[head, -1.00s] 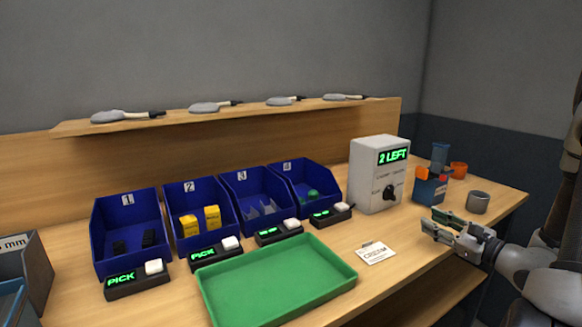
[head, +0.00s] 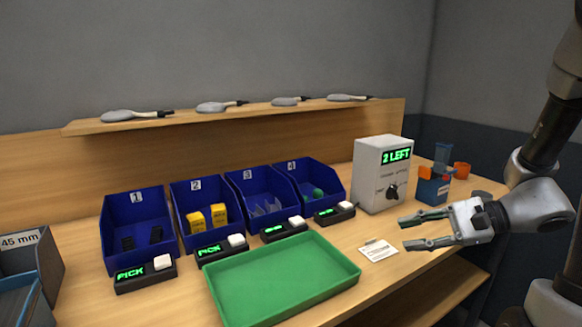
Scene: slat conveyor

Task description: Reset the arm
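My gripper (head: 408,232) is at the right of the head view, above the front right part of the bench. Its two fingers point left and stand apart, with nothing between them. It is to the right of the small white card (head: 378,250) and in front of the white control box (head: 381,176), which reads "2 LEFT". My wrist and forearm reach in from the right edge.
Blue bins 1 to 3 and bin 4 (head: 331,196) stand behind an empty green tray (head: 283,283). Bins 1 and 2 have displays reading PICK. A blue box with orange parts (head: 433,188) and an orange cup (head: 462,170) stand at the right back. A shelf (head: 240,113) holds several grey paddle-like items.

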